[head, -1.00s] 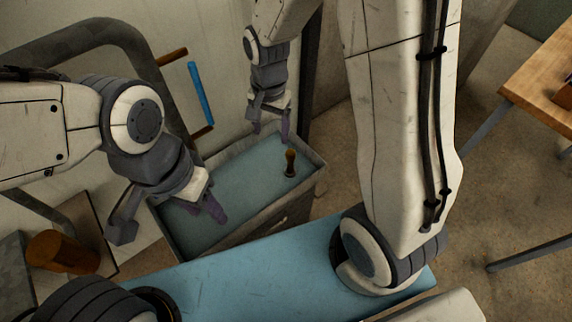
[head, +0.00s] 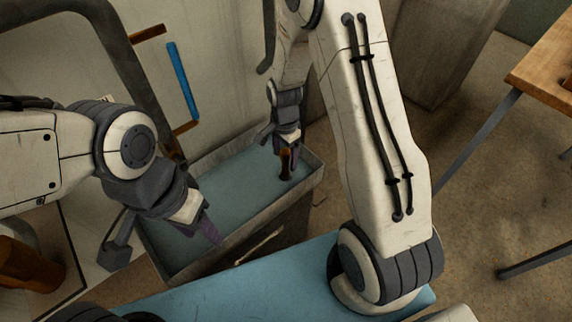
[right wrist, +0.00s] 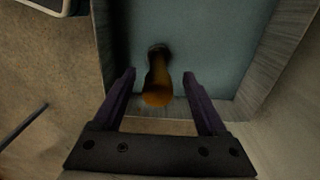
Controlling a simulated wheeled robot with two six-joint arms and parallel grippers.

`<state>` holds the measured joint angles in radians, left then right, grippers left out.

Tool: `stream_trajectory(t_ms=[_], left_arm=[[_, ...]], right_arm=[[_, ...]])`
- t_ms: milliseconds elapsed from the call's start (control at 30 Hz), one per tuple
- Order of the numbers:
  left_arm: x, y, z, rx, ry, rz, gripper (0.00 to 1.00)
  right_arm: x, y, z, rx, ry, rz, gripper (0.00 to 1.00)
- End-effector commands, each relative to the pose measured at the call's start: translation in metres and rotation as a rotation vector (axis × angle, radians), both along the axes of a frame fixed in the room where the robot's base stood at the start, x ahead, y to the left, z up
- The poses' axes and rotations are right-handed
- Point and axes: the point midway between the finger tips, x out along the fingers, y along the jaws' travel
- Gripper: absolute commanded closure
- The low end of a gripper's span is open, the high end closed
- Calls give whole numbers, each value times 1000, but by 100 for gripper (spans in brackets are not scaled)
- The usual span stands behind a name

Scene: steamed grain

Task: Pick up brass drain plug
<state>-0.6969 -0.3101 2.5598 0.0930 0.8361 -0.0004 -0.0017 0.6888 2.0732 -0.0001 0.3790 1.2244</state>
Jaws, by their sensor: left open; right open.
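The brass drain plug (head: 285,163) stands upright in the right end of a grey-walled basin with a blue-grey floor (head: 222,190). My right gripper (head: 286,146) is open right at the plug's upper part and partly covers it. In the right wrist view the plug (right wrist: 158,82) shows between the two purple fingers (right wrist: 160,82) of the open right gripper, with a gap on both sides. My left gripper (head: 165,240) is open and empty over the basin's left front part.
The basin's right wall (head: 314,170) is close to the plug and my right gripper. A blue-handled rail (head: 183,80) is on the wall behind. A brown cylinder (head: 28,265) stands at far left. A wooden table (head: 545,72) is at far right.

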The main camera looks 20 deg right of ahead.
Motion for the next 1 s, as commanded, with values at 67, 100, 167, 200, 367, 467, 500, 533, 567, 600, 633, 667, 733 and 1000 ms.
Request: stream_trajectory(t_ms=[67,100,167,200,367,467,500,533,567,600,633,667,733,1000], left_arm=[[0,0,-10,0,0,0,50],[0,0,-12,0,0,0,50],[0,0,-14,0,0,0,50],[0,0,-14,0,0,0,50],[0,0,-13,0,0,0,50],[0,0,-13,0,0,0,50],[0,0,-13,0,0,0,50],[0,0,-13,0,0,0,50],[0,0,-13,0,0,0,50],[0,0,-13,0,0,0,50],[0,0,-13,0,0,0,50],[0,0,-13,0,0,0,50],[0,0,-13,0,0,0,50],[0,0,-11,0,0,0,50]], right_arm=[[-3,-1,-18,0,3,0,25],[-3,-1,-24,0,3,0,25],[-2,-1,-31,0,2,0,25],[-2,-1,-34,0,2,0,25],[-2,-1,-35,0,0,0,25],[-2,-1,-34,0,0,0,33],[-2,-1,-34,0,0,0,48],[-2,0,-34,0,0,0,59],[-2,0,-34,0,0,0,71],[-2,-1,-34,0,0,0,86],[-2,-1,-34,0,0,0,98],[-2,-1,-34,0,0,0,100],[-2,-1,-34,0,0,0,100],[-1,-1,-30,0,-2,0,100]])
